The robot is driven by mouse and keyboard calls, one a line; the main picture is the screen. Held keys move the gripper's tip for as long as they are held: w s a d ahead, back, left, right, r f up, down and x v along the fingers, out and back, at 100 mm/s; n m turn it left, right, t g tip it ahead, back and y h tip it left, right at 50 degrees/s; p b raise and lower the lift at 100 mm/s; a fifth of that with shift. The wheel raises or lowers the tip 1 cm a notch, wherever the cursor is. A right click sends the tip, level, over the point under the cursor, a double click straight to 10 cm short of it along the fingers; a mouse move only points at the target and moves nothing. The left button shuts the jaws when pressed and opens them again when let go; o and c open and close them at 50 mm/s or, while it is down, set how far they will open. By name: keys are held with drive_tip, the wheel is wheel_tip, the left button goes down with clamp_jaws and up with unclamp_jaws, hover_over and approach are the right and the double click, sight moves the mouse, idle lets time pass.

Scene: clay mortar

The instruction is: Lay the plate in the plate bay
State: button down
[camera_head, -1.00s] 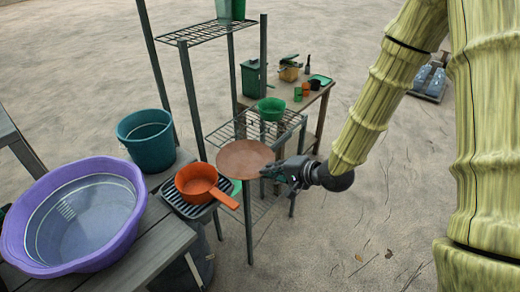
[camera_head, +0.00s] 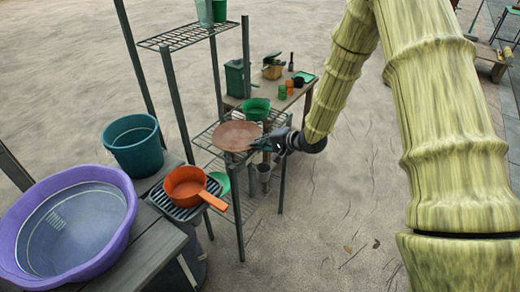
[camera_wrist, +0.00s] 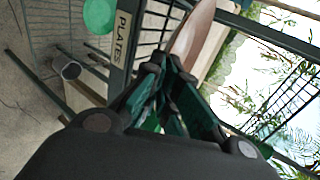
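The plate (camera_head: 236,136) is a round terracotta-brown disc, held roughly level at the wire rack's middle shelf in the head view. My gripper (camera_head: 272,142) is shut on its right edge. In the wrist view the plate (camera_wrist: 192,38) shows edge-on between the fingertips (camera_wrist: 170,62). A label reading PLATES (camera_wrist: 122,38) is on the rack's rail, close to the left of the fingers. Whether the plate touches the shelf wires cannot be told. The plate covers part of the shelf (camera_head: 206,137).
A green bowl (camera_head: 256,108) stands just behind the plate. Rack posts (camera_head: 246,70) rise near it. An orange saucepan (camera_head: 187,186), teal bucket (camera_head: 133,143) and purple basin (camera_head: 65,224) are to the left. A wooden table (camera_head: 300,90) with small items stands behind.

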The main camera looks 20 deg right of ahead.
drive_tip(key=shift+w+f+p, duration=0.2)
drive_tip(key=shift+f+p, duration=0.2)
drive_tip(key=shift+f, duration=1.35)
drive_tip(key=shift+f, duration=0.1)
drive_tip(key=c, duration=1.6)
unclamp_jaws()
drive_tip(key=shift+c, duration=0.2)
